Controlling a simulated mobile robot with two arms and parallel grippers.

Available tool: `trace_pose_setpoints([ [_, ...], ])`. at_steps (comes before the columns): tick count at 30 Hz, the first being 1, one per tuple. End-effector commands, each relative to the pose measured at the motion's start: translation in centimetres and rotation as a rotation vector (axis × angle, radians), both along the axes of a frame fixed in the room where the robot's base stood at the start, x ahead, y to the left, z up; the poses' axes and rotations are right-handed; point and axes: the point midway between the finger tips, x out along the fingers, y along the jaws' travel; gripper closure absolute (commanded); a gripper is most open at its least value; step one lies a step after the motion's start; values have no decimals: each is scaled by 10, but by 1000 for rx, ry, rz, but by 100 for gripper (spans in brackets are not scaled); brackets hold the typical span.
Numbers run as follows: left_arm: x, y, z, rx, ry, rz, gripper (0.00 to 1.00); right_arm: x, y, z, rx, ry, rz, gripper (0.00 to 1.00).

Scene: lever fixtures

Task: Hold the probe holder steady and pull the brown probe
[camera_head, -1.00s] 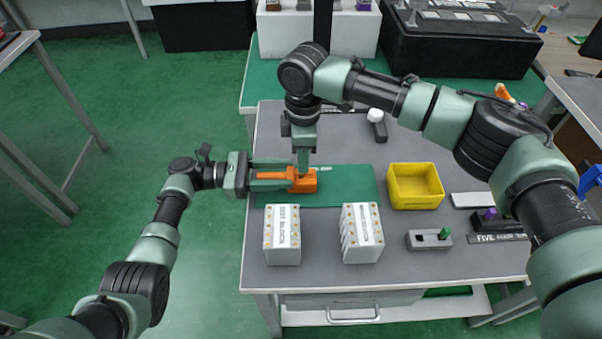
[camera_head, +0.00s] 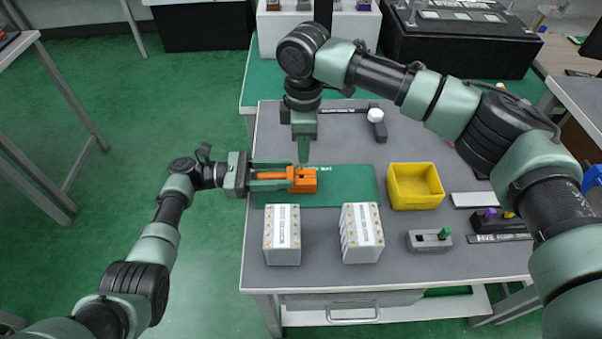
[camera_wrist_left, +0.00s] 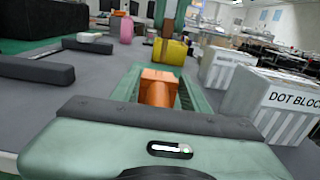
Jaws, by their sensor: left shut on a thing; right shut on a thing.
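The orange probe holder (camera_head: 303,181) lies on the green mat (camera_head: 350,186), with a small dark opening on its top. My left gripper (camera_head: 290,180) is shut on the holder from the left. The holder also shows straight ahead in the left wrist view (camera_wrist_left: 158,78). My right gripper (camera_head: 304,158) points down just above the holder, shut. In the left wrist view my right gripper (camera_wrist_left: 168,35) hangs behind the holder.
Two white dot blocks (camera_head: 282,235) (camera_head: 362,233) stand in front of the mat. A yellow bin (camera_head: 415,186) is to its right. A grey fixture with a green peg (camera_head: 429,240) and a dark one with a purple peg (camera_head: 490,214) stand farther right.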

Motion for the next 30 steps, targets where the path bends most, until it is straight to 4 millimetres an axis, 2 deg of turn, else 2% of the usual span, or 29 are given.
trace_pose_setpoints([
  [7,0,0,-1,1,1,-1,100,0,0,1,0,0,0,100],
  [16,0,0,-1,1,1,0,100,0,0,18,1,0,1,100],
  [23,0,0,-1,1,1,0,100,0,0,20,0,0,0,100],
  [24,0,0,-1,1,1,0,49,0,0,20,0,0,0,100],
  [26,0,0,-1,1,1,0,33,0,0,20,0,0,0,100],
  [27,0,0,-1,1,1,0,29,0,0,20,0,0,0,100],
  [30,0,0,0,1,1,0,29,0,0,20,0,0,0,100],
])
